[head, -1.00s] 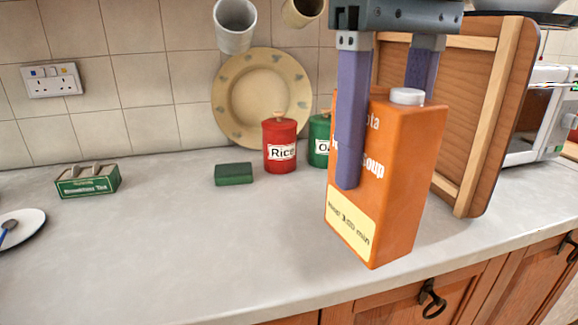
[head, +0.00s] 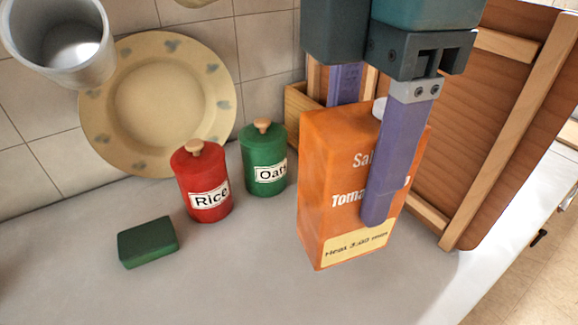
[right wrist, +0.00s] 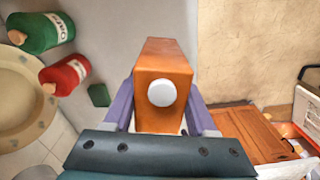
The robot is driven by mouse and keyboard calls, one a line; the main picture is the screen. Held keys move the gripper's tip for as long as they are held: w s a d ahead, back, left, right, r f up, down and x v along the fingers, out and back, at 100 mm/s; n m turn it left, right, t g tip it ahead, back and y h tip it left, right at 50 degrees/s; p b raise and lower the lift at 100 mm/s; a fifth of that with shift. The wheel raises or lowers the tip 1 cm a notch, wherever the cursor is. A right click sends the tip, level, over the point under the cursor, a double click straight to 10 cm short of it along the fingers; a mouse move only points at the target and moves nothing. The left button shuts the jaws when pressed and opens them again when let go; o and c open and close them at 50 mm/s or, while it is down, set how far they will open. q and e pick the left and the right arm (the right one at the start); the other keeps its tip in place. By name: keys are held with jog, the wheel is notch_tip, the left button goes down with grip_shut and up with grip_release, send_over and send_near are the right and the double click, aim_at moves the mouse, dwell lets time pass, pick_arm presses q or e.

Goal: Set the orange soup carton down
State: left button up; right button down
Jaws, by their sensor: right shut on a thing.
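The orange soup carton (head: 325,190) has a white cap and a pale yellow label near its base. It is in the middle right of the head view, over the grey counter (head: 240,285), and looks upright. My right gripper (head: 362,150) is shut on it from above, with one purple finger along the near side and the other mostly hidden behind. I cannot tell whether its base touches the counter. The right wrist view shows the carton top (right wrist: 165,60) between both fingers (right wrist: 160,112). My left gripper is not in view.
The red Rice tin (head: 203,185) and green Oats tin (head: 263,165) stand left of the carton. A green block (head: 147,242) lies farther left. A cream plate (head: 160,110) leans on the tiles. A wooden board (head: 520,100) stands close on the right. The front counter is clear.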

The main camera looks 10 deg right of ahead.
jog(key=shift+s+a+f+n, duration=0.2)
jog(key=shift+a+n, duration=0.25)
jog(key=shift+n, duration=0.85)
notch_tip(320, 180, down, 20)
jog(key=shift+f+b, duration=0.1)
jog(key=shift+b, duration=1.15)
jog(key=shift+c, duration=1)
grip_release()
jog(key=shift+f, duration=0.1)
